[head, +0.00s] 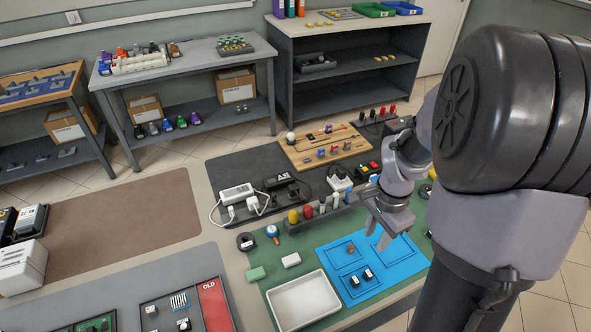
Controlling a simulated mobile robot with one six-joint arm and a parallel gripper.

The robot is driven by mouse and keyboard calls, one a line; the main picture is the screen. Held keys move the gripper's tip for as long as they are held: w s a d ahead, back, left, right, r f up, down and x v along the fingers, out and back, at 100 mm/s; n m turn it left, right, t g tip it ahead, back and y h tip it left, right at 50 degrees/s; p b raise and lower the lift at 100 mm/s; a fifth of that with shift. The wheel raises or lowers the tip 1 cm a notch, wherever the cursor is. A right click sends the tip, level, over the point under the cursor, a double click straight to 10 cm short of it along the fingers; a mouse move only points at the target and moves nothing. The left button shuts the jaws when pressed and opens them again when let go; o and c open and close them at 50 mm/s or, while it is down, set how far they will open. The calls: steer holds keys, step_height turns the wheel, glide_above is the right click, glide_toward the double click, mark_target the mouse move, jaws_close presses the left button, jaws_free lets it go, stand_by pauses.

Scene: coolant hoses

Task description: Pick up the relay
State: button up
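A blue mat (400,272) with outlined squares lies on the green work surface. Two small black blocks with white markings, the left block (354,282) and the right block (368,274), sit side by side on it. They look like relays, but I cannot read their markings. A small brown piece (351,248) lies in a farther outlined square. My gripper (378,234) points down over the far part of the mat, behind and right of the black blocks. Its fingers are apart with nothing visible between them. My arm hides the right side of the bench.
An empty white tray (333,301) stands left of the mat.

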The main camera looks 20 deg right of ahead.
steer(key=b, duration=0.8)
glide_toward(369, 273)
step_height(369, 273, down, 9)
steer(key=shift+f, duration=0.2)
steer(key=shift+r, duration=0.15)
steer(key=shift+c, duration=0.4)
jaws_close()
